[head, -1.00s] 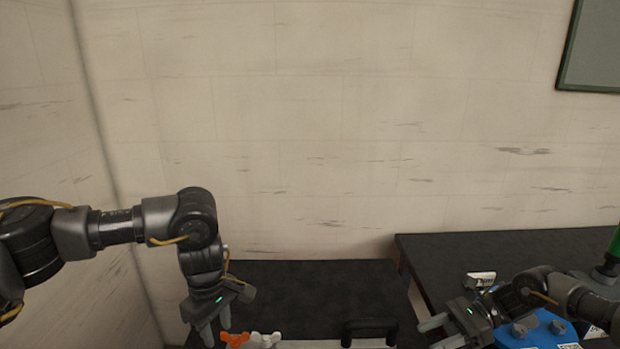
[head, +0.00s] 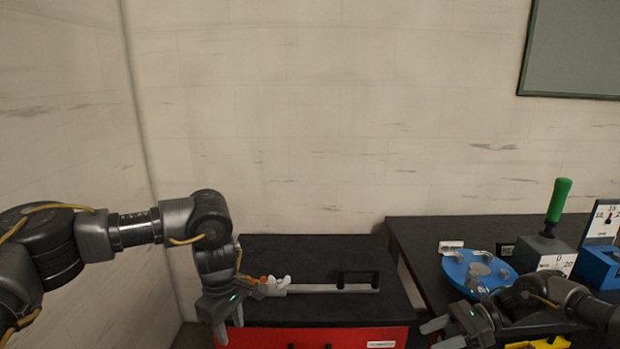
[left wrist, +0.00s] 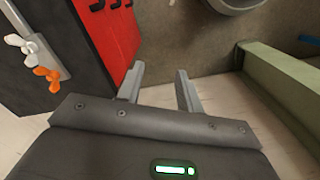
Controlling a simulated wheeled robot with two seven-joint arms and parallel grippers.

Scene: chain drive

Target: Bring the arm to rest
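My left gripper (head: 230,322) hangs at the front left edge of the black-topped red cabinet (head: 290,338). In the left wrist view its two fingers (left wrist: 160,90) stand apart with nothing between them, and the floor shows beyond. My right gripper (head: 440,335) is at the lower right of the head view, in front of the right table. Its fingers look spread, and I see nothing between them.
A grey bar with a black handle (head: 357,280) and orange and white wing-shaped pieces (head: 275,281) lies on the cabinet. The right table holds a blue disc (head: 478,270), a green-handled lever (head: 557,200) and a dial (head: 605,222). A yellow part (head: 540,343) shows below.

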